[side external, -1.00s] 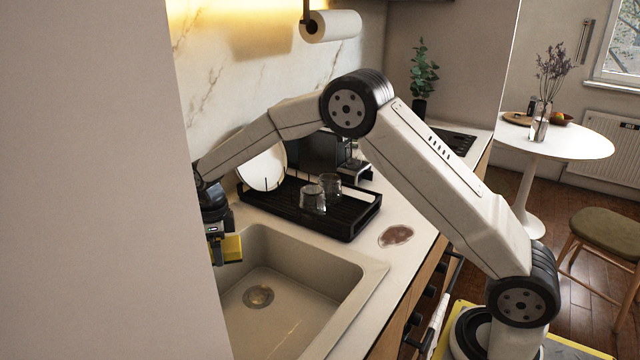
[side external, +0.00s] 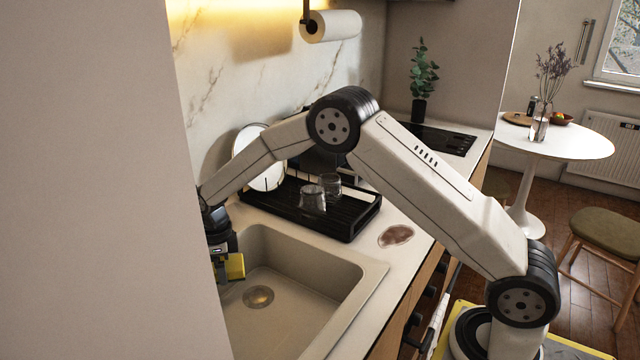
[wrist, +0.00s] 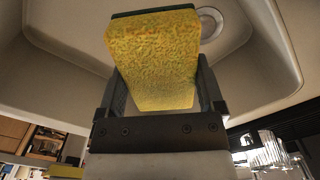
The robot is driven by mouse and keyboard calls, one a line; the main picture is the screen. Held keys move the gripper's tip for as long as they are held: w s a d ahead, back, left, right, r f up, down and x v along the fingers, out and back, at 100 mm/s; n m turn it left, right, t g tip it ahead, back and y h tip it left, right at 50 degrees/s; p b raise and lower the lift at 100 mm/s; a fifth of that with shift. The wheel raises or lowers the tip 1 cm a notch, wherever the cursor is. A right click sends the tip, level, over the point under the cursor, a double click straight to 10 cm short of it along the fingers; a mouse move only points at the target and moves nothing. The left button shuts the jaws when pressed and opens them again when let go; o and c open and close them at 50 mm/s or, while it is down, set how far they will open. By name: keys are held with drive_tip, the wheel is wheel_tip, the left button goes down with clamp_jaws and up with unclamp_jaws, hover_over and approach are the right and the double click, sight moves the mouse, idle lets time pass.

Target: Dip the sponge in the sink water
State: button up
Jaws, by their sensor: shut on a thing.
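A yellow sponge (side external: 235,267) with a dark layer on one face is held between the fingers of my gripper (side external: 222,262). In the wrist view the sponge (wrist: 152,62) fills the space between the two dark fingers of my gripper (wrist: 165,95). The sponge is over the left part of the sink (side external: 300,262), below the level of the counter rim as it looks. The drain (side external: 258,297) shows on the sink floor. I cannot make out the water's surface clearly. A wall at the left hides part of the sink and of my gripper.
A black dish rack (side external: 330,215) with glasses (side external: 312,198) and a white plate (side external: 262,165) stands behind the sink. A brown stain (side external: 396,236) lies on the counter to the right. The paper towel roll (side external: 332,26) hangs above.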

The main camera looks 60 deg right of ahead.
drive_tip(key=shift+f, duration=5.65)
drive_tip(key=shift+s+f, duration=0.2)
drive_tip(key=shift+f, duration=0.7)
drive_tip(key=shift+s+f, duration=0.2)
drive_tip(key=shift+f, duration=0.7)
drive_tip(key=shift+a+f, duration=0.1)
drive_tip(key=shift+f, duration=1.05)
drive_tip(key=shift+w+r, duration=0.1)
drive_tip(key=shift+r, duration=2.95)
wheel_tip(320, 180, up, 9)
hover_over(236, 329)
drive_tip(key=shift+w+r, duration=0.2)
drive_tip(key=shift+w, duration=0.05)
